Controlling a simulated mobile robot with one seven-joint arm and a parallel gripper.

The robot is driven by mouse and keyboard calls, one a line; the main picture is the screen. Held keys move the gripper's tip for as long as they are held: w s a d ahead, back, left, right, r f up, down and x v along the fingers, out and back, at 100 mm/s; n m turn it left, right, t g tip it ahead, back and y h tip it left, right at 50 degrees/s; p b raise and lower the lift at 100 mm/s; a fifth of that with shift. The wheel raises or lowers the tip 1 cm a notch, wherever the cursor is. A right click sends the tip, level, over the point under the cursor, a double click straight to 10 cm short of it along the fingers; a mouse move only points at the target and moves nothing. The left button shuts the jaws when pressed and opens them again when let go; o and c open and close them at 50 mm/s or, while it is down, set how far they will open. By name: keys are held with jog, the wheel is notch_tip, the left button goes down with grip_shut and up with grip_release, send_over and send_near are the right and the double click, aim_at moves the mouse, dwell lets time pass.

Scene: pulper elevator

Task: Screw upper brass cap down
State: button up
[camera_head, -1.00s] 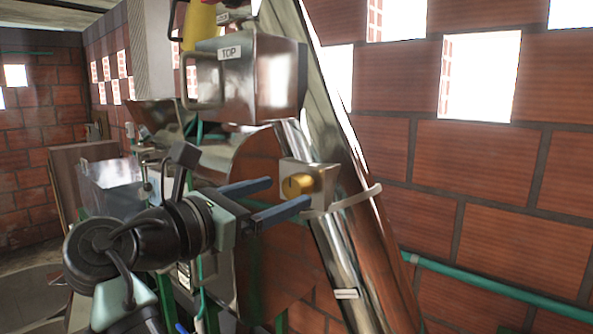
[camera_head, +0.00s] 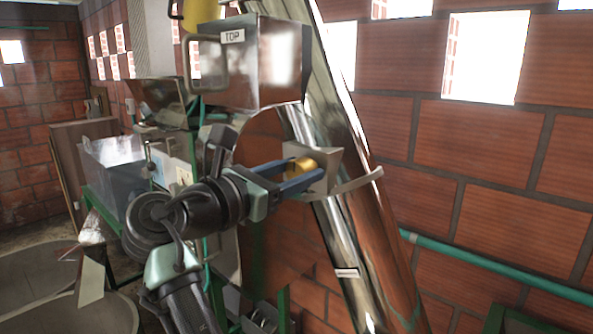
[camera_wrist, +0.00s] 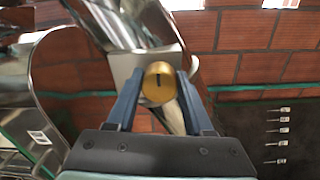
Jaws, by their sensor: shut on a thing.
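The upper brass cap (camera_head: 306,163) sits on a square metal block on the side of the slanted shiny tube (camera_head: 345,215). In the wrist view the cap (camera_wrist: 158,84) is a round gold disc with a dark slot mark, between my two blue fingertips. My gripper (camera_head: 305,177) reaches the cap from the left and is shut on it; its near finger hides part of the cap. In the wrist view my gripper (camera_wrist: 158,88) has one finger on each side of the cap. No second brass cap is clear to see.
A metal box marked TOP (camera_head: 262,60) with a handle stands above my arm. A clear bin (camera_head: 112,170) is at the left. A brick wall (camera_head: 480,150) with a green pipe (camera_head: 500,263) is at the right. Several tools hang on a dark panel (camera_wrist: 270,135).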

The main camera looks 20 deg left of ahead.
grip_shut()
